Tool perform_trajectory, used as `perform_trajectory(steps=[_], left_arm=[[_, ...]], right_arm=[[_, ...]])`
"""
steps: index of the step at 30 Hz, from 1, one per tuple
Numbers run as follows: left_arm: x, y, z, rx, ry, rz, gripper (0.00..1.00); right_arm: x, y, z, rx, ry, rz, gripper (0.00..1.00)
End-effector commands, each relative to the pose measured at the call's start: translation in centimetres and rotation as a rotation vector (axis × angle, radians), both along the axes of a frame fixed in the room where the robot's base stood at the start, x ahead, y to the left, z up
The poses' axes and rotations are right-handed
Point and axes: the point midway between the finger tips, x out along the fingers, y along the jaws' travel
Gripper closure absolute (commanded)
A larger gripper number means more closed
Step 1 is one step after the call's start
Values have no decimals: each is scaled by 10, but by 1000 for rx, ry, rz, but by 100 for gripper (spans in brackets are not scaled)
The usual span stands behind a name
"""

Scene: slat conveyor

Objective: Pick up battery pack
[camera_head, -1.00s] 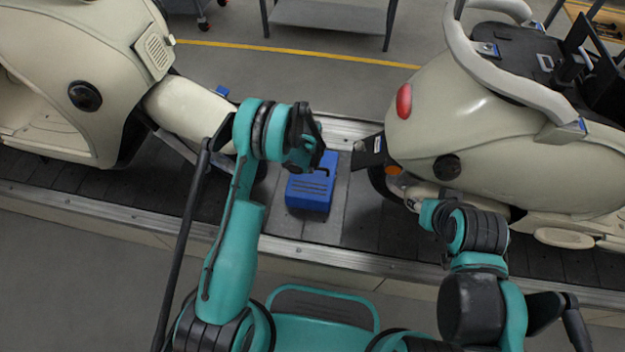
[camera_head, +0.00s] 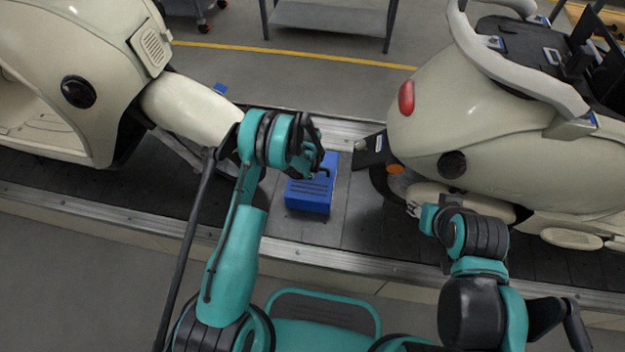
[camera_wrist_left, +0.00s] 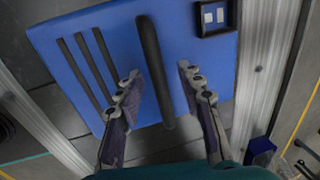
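The battery pack (camera_head: 308,196) is a blue box with dark slots and a black bar handle. It lies on the slat conveyor between two scooters. My left gripper (camera_head: 315,165) is over its far part, which the arm partly covers. In the left wrist view, the battery pack (camera_wrist_left: 82,35) fills much of the picture. The open fingers of my left gripper (camera_wrist_left: 160,77) are on either side of the black handle (camera_wrist_left: 152,60), with a gap on each side. My right gripper (camera_head: 414,208) is beside the right scooter, too small to read.
A cream scooter (camera_head: 185,108) stands on the left of the conveyor (camera_head: 355,225), another (camera_head: 500,120) on the right, close to my right arm. A grey shelf cart (camera_head: 330,15) stands behind. Bare slats lie around the battery pack.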

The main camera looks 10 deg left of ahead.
Motion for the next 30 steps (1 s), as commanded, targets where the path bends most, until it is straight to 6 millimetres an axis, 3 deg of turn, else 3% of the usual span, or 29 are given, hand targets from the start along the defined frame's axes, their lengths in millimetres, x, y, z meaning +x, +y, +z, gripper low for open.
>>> perform_trajectory(steps=[12,17,30], left_arm=[[0,0,-2,0,0,0,63],[0,0,-2,0,0,0,100],[-1,0,-3,0,2,0,100]], right_arm=[[0,0,0,0,0,0,60],[0,0,0,0,0,0,60],[0,0,0,0,0,0,60]])
